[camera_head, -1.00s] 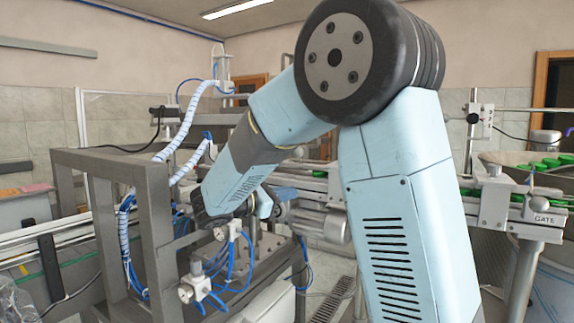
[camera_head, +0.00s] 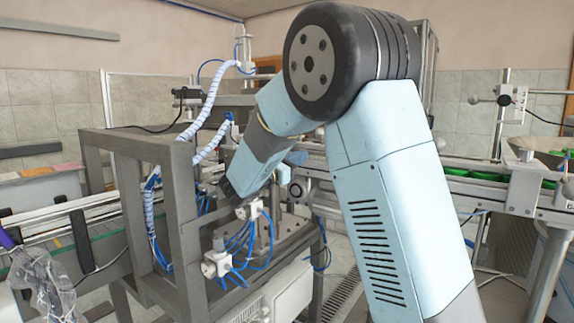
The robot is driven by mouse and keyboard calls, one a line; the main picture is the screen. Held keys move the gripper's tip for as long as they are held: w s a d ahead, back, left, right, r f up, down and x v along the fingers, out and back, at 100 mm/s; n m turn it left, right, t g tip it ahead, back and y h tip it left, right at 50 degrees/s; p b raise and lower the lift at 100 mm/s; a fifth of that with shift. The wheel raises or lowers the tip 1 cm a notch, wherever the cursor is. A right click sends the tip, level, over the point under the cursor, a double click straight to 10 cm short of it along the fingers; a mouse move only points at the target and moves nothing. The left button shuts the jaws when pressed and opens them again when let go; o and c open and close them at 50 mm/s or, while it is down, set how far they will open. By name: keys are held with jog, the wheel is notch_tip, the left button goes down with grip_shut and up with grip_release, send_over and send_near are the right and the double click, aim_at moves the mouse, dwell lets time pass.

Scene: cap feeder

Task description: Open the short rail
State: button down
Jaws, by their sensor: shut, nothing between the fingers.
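My pale blue arm (camera_head: 385,190) fills the middle and right of the view. Its forearm (camera_head: 262,150) reaches down and left into the machine. My gripper is not visible; the forearm and wrist parts block that area. A metal conveyor with side rails (camera_head: 480,185) runs behind my arm to the right. Green caps (camera_head: 487,165) lie in its channel. I cannot tell which rail is the short rail, or whether it is open or shut.
A grey metal frame (camera_head: 183,210) stands left of the forearm. White fittings (camera_head: 216,263) with blue hoses (camera_head: 240,240) sit close below the forearm. Another conveyor (camera_head: 75,222) runs along the left. A clear plastic bag (camera_head: 38,280) lies at the lower left edge.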

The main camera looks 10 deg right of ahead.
aim_at(309, 144)
jog(key=shift+w+d+r, duration=0.3)
jog(key=shift+d+r, duration=0.5)
jog(key=shift+r, duration=0.1)
jog(key=shift+w+d+r, duration=0.25)
jog(key=shift+d+r, duration=0.55)
jog(key=shift+r, duration=0.1)
jog(key=shift+a, duration=0.1)
